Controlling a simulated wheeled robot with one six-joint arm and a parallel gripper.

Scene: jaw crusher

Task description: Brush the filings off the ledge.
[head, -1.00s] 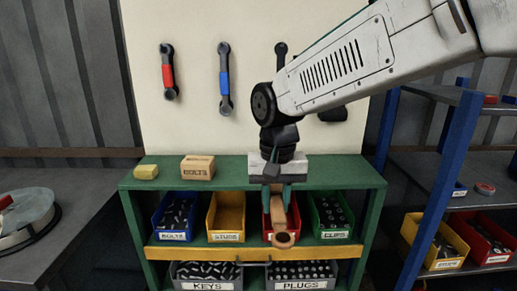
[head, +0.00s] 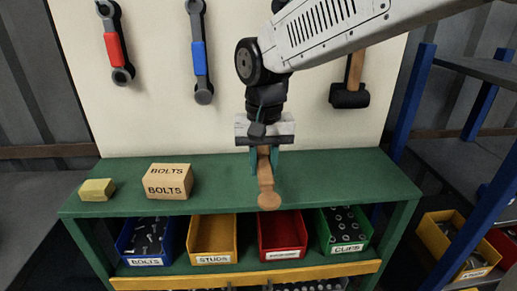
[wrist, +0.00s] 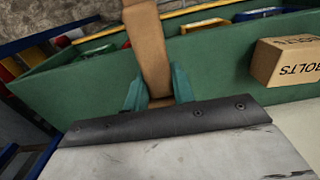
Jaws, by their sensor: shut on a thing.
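My gripper (head: 264,170) is over the green shelf top (head: 335,176), near its middle. Its teal fingers are shut on a tan wooden brush handle (head: 267,193) with a rounded end, which hangs down in front of the shelf's front edge. In the wrist view, the handle (wrist: 150,45) stands between the two fingers (wrist: 158,98). No bristles show in either view. I cannot make out any filings on the shelf top.
A yellow block (head: 97,190) and a BOLTS box (head: 168,182) stand on the shelf top's left part. Bins sit below, among them a red one (head: 281,236) and a yellow STUDS bin (head: 213,236). Wrenches and a mallet (head: 350,92) hang behind. A blue-posted rack stands at right.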

